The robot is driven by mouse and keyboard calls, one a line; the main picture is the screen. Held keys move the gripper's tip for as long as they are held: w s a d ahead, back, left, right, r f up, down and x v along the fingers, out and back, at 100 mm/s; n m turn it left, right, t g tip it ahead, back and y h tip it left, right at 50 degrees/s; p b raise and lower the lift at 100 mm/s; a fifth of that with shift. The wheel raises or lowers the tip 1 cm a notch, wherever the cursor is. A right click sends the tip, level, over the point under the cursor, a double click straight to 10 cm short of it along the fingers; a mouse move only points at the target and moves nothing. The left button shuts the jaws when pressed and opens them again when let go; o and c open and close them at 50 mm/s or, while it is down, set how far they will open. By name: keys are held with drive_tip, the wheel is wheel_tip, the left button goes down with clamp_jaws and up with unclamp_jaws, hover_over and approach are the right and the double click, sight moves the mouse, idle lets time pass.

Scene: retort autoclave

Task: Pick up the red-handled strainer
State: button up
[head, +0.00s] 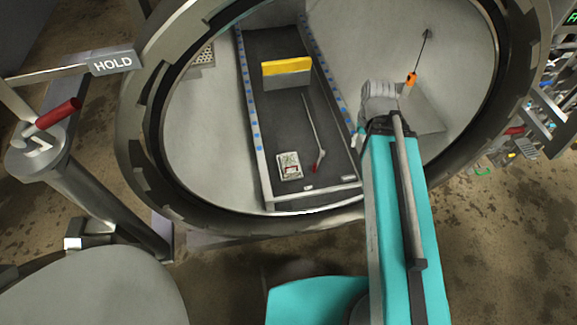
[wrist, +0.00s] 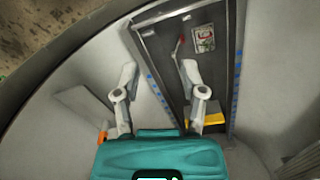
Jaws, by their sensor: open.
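A long, thin grey tool with a red end (head: 315,168) lies on the dark tray (head: 268,45) inside the round vessel. It is the only red-ended tool I see on the tray, and I cannot make out a strainer bowl. Its red part also shows in the wrist view (wrist: 181,41), beyond the right finger, which seems to hide part of the rest. My gripper (wrist: 159,70) is open and empty, its two grey fingers apart. It is inside the vessel to the right of the tray in the head view, apart from the tool, with its fingers mostly hidden there.
A yellow-topped grey block (head: 287,68) stands on the tray, and a small printed card (head: 290,165) lies beside the red end. An orange-handled tool (head: 411,79) is at the vessel's right. The vessel's round rim (head: 140,160) surrounds the opening. A red-handled lever (head: 58,113) stands outside at left.

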drive_tip(key=w+a+f+m+b, duration=0.5)
drive_tip(key=w+a+f+b, duration=0.2)
drive_tip(key=f+b, duration=0.7)
drive_tip(key=w+a+f+m+t+b, duration=0.1)
drive_tip(key=w+a+f+m+b, duration=0.4)
drive_tip(key=f+b, duration=1)
drive_tip(key=w+a+f+m+t+b, duration=0.1)
drive_tip(key=w+a+f+m+b, duration=0.3)
drive_tip(key=w+a+f+b, duration=0.5)
wheel_tip(320, 180, down, 6)
drive_tip(key=w+b, duration=0.2)
drive_tip(key=b, duration=0.3)
drive_tip(key=shift+w+r+m+y+b, duration=0.15)
drive_tip(key=shift+w+m+y+b, duration=0.15)
drive_tip(key=shift+m+b, duration=0.1)
drive_tip(key=b, duration=0.8)
approach(289, 162)
drive_tip(key=s, duration=0.1)
drive_tip(key=s+d, duration=0.1)
drive_tip(key=s, duration=0.2)
drive_tip(key=shift+s+d+f, duration=0.3)
drive_tip(key=shift+d, duration=0.1)
drive_tip(key=shift+w+f+b, duration=0.2)
drive_tip(key=shift+f+b, duration=1.1)
drive_tip(key=shift+b, duration=0.1)
drive_tip(key=shift+w+f+b, duration=0.2)
drive_tip(key=shift+f+b, duration=1.05)
drive_tip(key=shift+b, duration=0.1)
